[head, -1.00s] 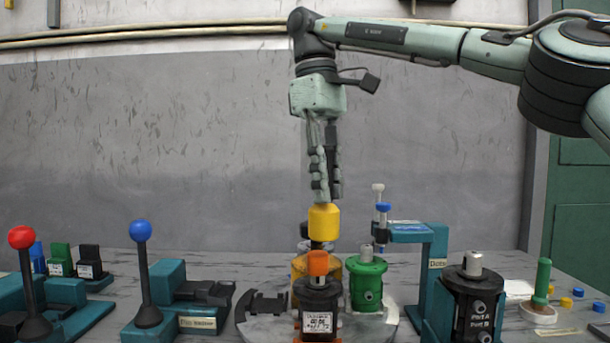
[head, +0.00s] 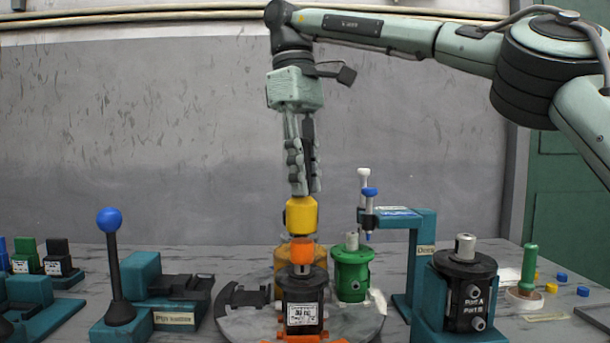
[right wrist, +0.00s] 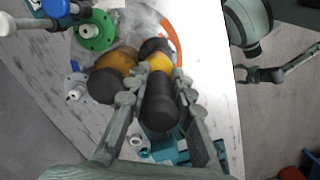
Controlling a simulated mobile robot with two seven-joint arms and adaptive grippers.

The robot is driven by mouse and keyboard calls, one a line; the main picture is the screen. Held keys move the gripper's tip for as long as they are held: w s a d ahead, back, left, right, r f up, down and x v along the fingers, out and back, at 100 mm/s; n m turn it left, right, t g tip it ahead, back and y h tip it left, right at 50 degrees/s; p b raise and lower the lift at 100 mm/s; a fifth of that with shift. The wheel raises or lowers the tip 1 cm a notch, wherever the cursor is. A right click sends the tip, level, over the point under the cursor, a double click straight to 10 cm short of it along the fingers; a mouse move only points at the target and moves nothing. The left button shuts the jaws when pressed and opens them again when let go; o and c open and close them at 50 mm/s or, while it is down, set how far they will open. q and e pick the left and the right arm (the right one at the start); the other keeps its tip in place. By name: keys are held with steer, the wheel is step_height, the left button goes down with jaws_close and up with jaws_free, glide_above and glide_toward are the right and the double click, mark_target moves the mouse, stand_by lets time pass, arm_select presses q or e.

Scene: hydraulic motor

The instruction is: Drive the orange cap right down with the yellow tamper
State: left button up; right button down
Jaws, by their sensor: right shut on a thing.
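My right gripper (head: 303,190) is shut on the yellow tamper (head: 301,216) and points straight down. In the right wrist view the tamper's black handle (right wrist: 161,105) sits between the fingers, its yellow head beyond them. The orange cap (head: 302,252) stands on top of the black motor (head: 303,288) on the round turntable (head: 245,322). In the head view the tamper's lower end is just above the cap; I cannot tell whether they touch. The cap is hidden in the right wrist view. What looks like my left gripper (right wrist: 266,75) shows there, too small to read.
A yellow motor (head: 281,252) stands close behind, and a green motor (head: 351,273) beside it. A teal stand (head: 424,255) and another black motor (head: 464,290) are on the right. A blue-knobbed lever (head: 111,260) stands on the left.

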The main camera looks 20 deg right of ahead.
stand_by(0.5)
steer(key=shift+f+b, duration=0.85)
step_height(320, 180, up, 4)
steer(key=p, duration=0.3)
steer(key=shift+f+p, duration=0.1)
steer(key=shift+p, duration=0.25)
steer(key=shift+f, duration=0.1)
